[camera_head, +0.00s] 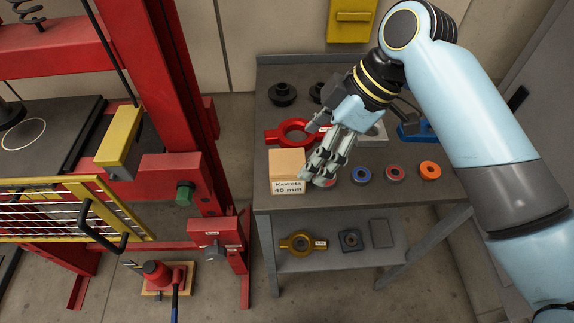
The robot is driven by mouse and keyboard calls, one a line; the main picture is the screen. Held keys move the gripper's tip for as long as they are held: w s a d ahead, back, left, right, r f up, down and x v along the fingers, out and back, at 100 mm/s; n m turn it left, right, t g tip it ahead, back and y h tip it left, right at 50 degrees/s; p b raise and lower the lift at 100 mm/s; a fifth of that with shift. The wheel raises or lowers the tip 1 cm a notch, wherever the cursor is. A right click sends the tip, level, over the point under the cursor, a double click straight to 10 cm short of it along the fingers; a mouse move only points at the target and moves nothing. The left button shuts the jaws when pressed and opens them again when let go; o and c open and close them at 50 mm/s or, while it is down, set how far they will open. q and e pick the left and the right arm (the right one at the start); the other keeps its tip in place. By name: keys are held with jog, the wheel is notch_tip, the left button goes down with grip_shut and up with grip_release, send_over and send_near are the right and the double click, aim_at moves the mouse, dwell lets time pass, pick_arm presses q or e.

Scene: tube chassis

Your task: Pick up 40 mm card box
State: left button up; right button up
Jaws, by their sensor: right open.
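The card box (286,165) is a small tan box on the grey table at its front left. A white label in front of it (288,187) reads "40 mm". My right gripper (318,174) reaches down from the upper right, open, with its fingers just to the right of the box. I cannot tell whether a finger touches the box. The gripper partly hides a red-centred ring beside the box. My left gripper is not in view.
The table (435,190) also holds a red ring clamp (292,133), a blue-centred ring (361,175), an orange ring (429,170) and black round parts (282,94) behind. The lower shelf holds a yellow ring clamp (299,244). A red press frame (168,100) stands left.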

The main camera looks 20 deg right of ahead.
aim_at(286, 162)
jog(key=shift+w+a+f+n+y, duration=0.1)
jog(key=shift+w+a+n+y, duration=0.4)
jog(key=shift+w, duration=0.4)
jog(key=x, duration=0.4)
jog(key=shift+s+a, duration=0.1)
jog(key=x, duration=0.6)
jog(key=shift+f, duration=0.15)
jog(key=shift+d, duration=0.25)
jog(key=c, duration=1.3)
jog(key=shift+c, duration=0.7)
